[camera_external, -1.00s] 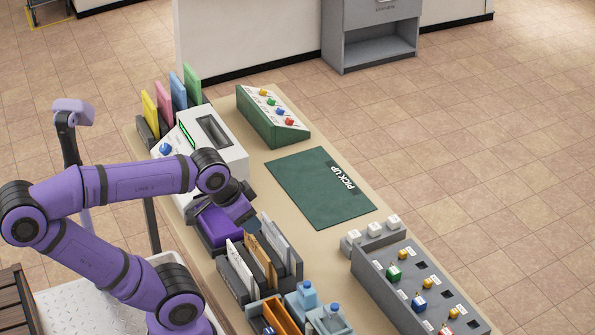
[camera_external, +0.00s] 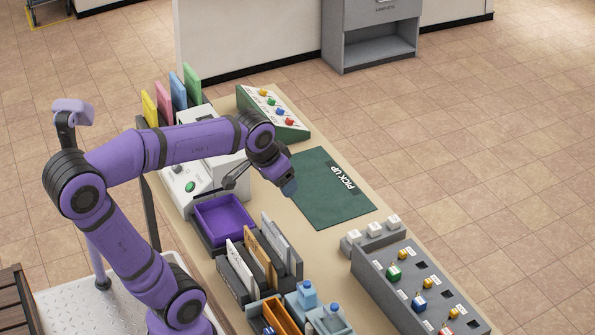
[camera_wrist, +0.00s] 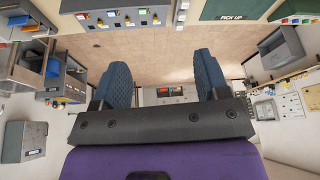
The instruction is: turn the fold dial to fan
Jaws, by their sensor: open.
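The white machine (camera_external: 181,178) stands at the left side of the table, with a round green button (camera_external: 190,186) on its sloped front. The blue knob on this machine is hidden behind my purple forearm, so its setting cannot be read. My gripper (camera_external: 288,187) hangs over the left edge of the green PICK UP mat (camera_external: 330,200), right of the machine and apart from it. In the wrist view my gripper (camera_wrist: 164,82) has its two blue fingers wide apart with nothing between them.
A purple tray (camera_external: 223,220) sits in front of the machine. Envelope holders (camera_external: 262,255) stand nearer. A green panel with coloured knobs (camera_external: 272,115) is at the back, colored folders (camera_external: 178,90) at back left. A grey panel (camera_external: 400,285) is at right.

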